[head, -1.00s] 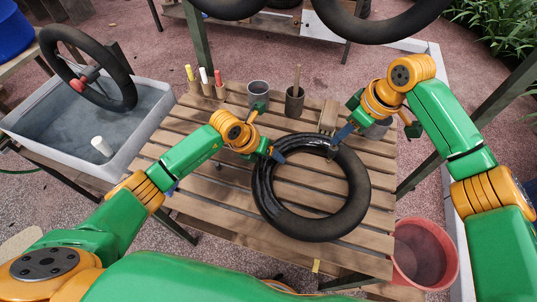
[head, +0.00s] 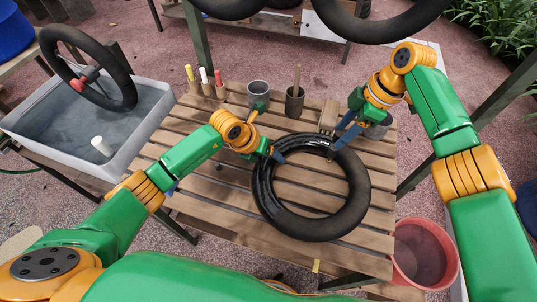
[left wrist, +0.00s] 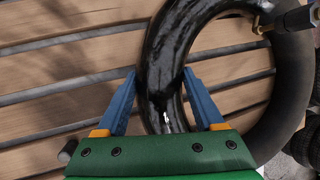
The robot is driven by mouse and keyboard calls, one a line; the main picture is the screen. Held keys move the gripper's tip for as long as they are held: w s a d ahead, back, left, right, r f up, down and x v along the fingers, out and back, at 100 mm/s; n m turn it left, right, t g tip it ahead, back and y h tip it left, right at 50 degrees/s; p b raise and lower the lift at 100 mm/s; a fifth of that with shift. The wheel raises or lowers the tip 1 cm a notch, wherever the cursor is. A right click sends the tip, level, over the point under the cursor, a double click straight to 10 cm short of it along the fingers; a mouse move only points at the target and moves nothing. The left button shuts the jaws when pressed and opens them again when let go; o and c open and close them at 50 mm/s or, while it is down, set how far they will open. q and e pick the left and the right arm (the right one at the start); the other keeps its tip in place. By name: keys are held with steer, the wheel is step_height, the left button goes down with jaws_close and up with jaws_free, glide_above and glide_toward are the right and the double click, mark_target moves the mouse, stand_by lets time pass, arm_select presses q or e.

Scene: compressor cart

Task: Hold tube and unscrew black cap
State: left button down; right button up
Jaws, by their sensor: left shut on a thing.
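The black tube (head: 350,205) lies flat on the slatted table, its left part glossy and wet-looking. My left gripper (head: 278,156) is shut on the tube's upper left part; in the left wrist view its two blue fingers (left wrist: 161,80) straddle the tube (left wrist: 290,90). My right gripper (head: 334,149) points down at the tube's upper right rim, its blue fingertips close together. In the left wrist view, a small brass-coloured piece (left wrist: 262,25) shows at the tube's inner edge near the top right.
A water tub (head: 60,125) stands left, a red bucket (head: 425,250) right. Tubes hang above. The table's left side is mostly clear.

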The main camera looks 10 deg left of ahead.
steer(key=shift+o, duration=0.3)
steer(key=shift+r, duration=0.1)
steer(key=shift+r, duration=2.4)
steer(key=shift+c, duration=0.3)
